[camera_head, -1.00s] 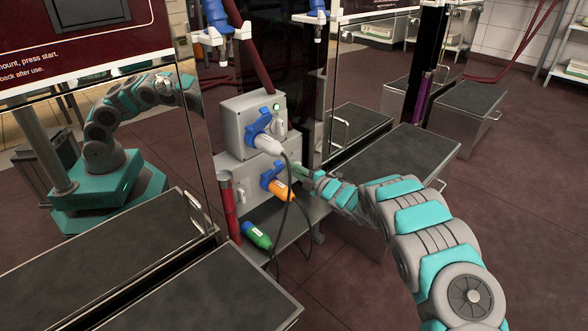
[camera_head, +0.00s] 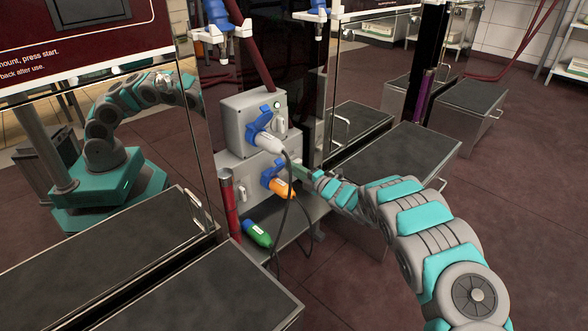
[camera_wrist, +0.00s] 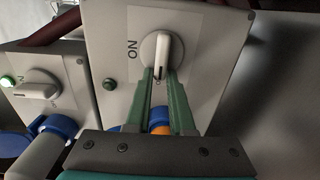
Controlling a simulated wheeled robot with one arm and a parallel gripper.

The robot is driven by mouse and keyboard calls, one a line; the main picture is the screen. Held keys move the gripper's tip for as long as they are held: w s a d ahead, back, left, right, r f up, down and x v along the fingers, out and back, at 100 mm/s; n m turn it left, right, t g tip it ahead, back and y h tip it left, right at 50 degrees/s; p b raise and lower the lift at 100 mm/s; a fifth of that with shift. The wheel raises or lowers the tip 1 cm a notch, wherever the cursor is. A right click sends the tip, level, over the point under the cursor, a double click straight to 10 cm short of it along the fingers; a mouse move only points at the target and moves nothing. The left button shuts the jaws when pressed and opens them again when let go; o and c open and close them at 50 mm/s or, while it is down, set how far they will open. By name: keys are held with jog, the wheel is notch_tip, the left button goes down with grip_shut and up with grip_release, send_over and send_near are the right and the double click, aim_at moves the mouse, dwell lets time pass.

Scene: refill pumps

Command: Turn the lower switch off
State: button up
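The lower switch (camera_wrist: 161,55) is a pale round knob with a raised bar handle on the lower grey box (camera_wrist: 205,55). In the wrist view its handle points up and down the picture, beside the sideways "ON" mark rather than in line with it. The small lamp (camera_wrist: 108,84) on this box looks grey and unlit. My gripper (camera_wrist: 160,74) has its two green fingers close on either side of the handle's near end. In the head view my gripper (camera_head: 300,172) reaches the lower box's right side and hides the switch.
The upper box (camera_head: 253,119) has its own switch (camera_head: 279,127) and a lit green lamp. A white plug (camera_head: 268,142) and an orange plug (camera_head: 282,187) with hanging cables sit just left of my gripper. A green plug (camera_head: 257,234) is below.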

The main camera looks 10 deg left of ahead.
jog(key=o, duration=0.4)
jog(key=shift+d, duration=0.1)
jog(key=v, duration=0.7)
jog(key=shift+s+d+p, duration=0.25)
jog(key=shift+p, duration=0.15)
jog(key=shift+w+d, duration=0.1)
